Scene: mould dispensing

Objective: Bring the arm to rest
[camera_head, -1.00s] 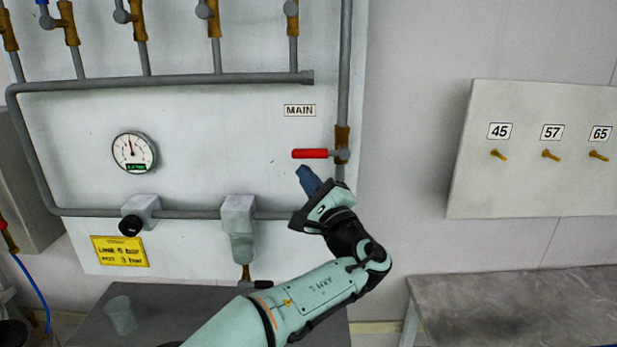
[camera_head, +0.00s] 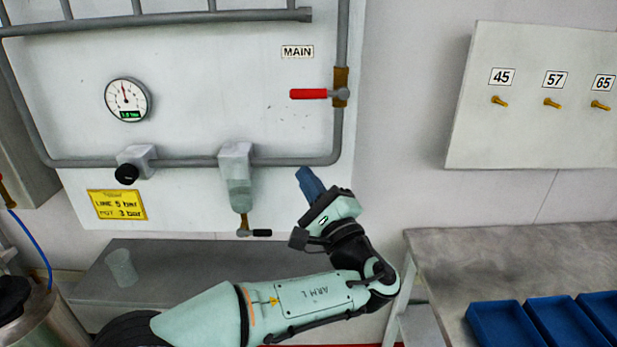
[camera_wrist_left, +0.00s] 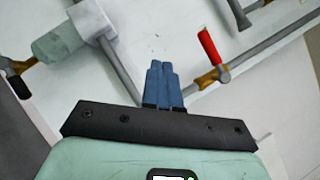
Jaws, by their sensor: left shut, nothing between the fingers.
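My left gripper (camera_head: 308,183) is in front of the lower right part of the white panel, below the MAIN valve's red handle (camera_head: 308,94). Its blue fingers are shut together with nothing between them, and they also show in the left wrist view (camera_wrist_left: 162,82). The gripper looks apart from the valve. The red handle lies level, pointing left, in the head view; it also shows in the left wrist view (camera_wrist_left: 208,46). My left arm is bent and comes in from the lower left. My right gripper is not in view.
The panel holds grey pipes, a round gauge (camera_head: 128,99), a black knob (camera_head: 127,174) and a filter bowl (camera_head: 238,190). A clear cup (camera_head: 121,267) stands on the grey bench (camera_head: 165,275). At right are a table (camera_head: 440,245), blue trays (camera_head: 505,325) and a board with numbered pegs (camera_head: 540,130).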

